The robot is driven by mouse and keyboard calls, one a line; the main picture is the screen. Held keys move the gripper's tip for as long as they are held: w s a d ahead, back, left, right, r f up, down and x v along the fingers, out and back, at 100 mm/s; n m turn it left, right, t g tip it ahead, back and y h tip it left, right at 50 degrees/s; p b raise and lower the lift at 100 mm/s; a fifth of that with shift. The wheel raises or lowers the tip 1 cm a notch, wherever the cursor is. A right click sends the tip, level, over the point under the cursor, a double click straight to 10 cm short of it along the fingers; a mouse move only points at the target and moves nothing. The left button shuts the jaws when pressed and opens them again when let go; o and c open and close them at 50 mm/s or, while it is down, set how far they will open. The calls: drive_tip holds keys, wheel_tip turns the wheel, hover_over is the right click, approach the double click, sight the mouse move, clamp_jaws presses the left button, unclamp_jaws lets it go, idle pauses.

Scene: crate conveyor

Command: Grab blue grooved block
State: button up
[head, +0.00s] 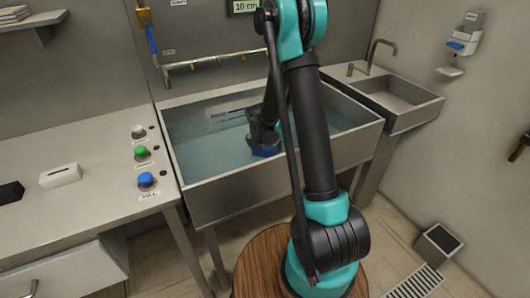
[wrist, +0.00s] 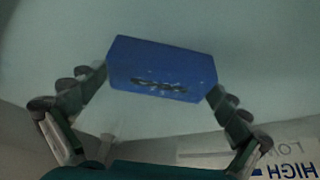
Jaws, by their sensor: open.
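The blue grooved block (wrist: 160,65) shows in the upper middle of the wrist view, with a dark marked groove on its near face. In the head view the blue block (head: 265,151) is in the water of the metal tank (head: 235,190), partly covered by my gripper. My gripper (wrist: 157,84) is open, with one finger on each side of the block. The fingers overlap the block's edges in the picture; I cannot tell whether they touch it. In the head view my gripper (head: 264,138) reaches down into the tank.
White, green (head: 141,153) and blue (head: 146,181) buttons line the counter left of the tank. A white block (head: 60,175) and a black block (head: 10,193) lie on that counter. A sink (head: 398,96) adjoins the tank on the right. A HIGH label (wrist: 292,170) shows at lower right.

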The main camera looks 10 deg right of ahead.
drive_tip(key=c, duration=1.2)
drive_tip(key=shift+r, duration=0.1)
